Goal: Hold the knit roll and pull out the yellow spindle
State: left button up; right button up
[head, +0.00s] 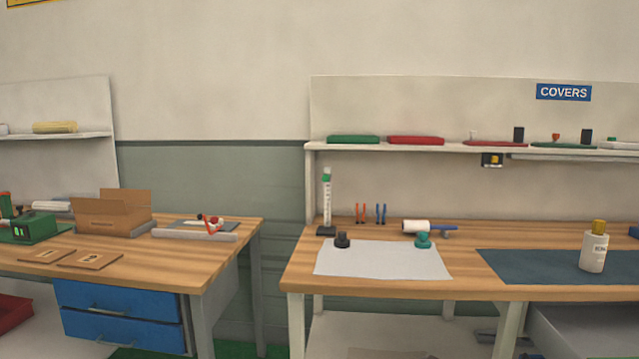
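I see no knit roll with a yellow spindle that I can identify for sure. A pale yellow roll (54,127) lies on its side on the left wall shelf; I cannot tell whether it is knit or has a spindle in it. A white roll (415,226) with a blue handle lies at the back of the right workbench (545,293). Neither of my grippers is in view.
The left bench (215,254) carries an open cardboard box (112,222), a green device (35,228) and flat brown boards. The right bench has a white sheet (380,262), a dark mat (530,266) and a yellow-capped bottle (593,252). A gap separates the benches.

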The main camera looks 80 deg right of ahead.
aim_at(598, 226)
jog(key=z, duration=2.2)
